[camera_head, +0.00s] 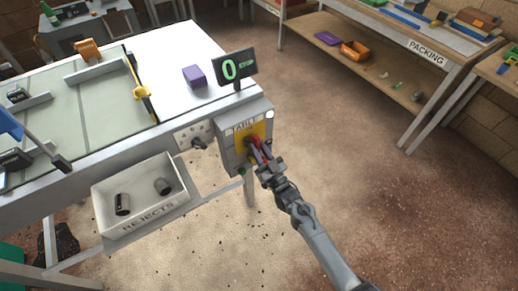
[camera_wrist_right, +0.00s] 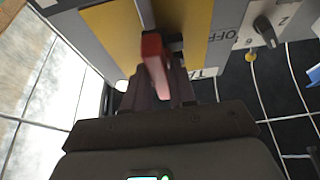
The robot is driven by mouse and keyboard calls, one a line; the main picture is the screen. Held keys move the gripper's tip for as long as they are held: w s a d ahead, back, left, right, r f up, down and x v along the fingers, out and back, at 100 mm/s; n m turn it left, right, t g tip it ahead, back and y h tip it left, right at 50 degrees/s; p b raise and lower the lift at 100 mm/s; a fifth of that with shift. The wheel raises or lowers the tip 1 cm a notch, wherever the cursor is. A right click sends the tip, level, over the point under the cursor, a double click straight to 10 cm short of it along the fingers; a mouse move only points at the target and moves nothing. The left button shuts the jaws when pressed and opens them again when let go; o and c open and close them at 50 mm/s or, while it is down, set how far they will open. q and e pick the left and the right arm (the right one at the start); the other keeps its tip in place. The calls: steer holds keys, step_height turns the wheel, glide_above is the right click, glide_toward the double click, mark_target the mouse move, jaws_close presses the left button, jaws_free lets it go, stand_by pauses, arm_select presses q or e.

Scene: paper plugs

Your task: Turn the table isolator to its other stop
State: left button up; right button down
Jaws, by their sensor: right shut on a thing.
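The table isolator is a grey box (camera_head: 228,149) labelled TABLE, fixed to the front corner of the table, with a yellow plate and a red handle (camera_head: 256,146). My right gripper (camera_head: 262,155) is at the handle, its arm coming in from the lower right. In the right wrist view the red handle (camera_wrist_right: 155,60) stands between the dark fingers of my right gripper (camera_wrist_right: 160,88), which are shut on it. The yellow plate (camera_wrist_right: 112,30) lies behind, with part of an OFF label beside it. The fingers partly cover the handle. My left gripper is not in view.
A dark numbered knob (camera_head: 199,143) sits on the panel left of the box; it also shows in the wrist view (camera_wrist_right: 265,30). A REJECTS tray (camera_head: 150,217) hangs below the table. A sign reading 0 (camera_head: 233,68) stands above the box. Open floor lies to the right.

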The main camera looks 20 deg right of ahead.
steer(key=c, duration=1)
jaws_free()
steer(key=shift+c, duration=0.2)
steer(key=shift+s, duration=0.1)
steer(key=p+v, duration=0.2)
steer(key=v, duration=0.8)
steer(key=shift+s+f, duration=0.2)
steer(key=shift+s, duration=0.1)
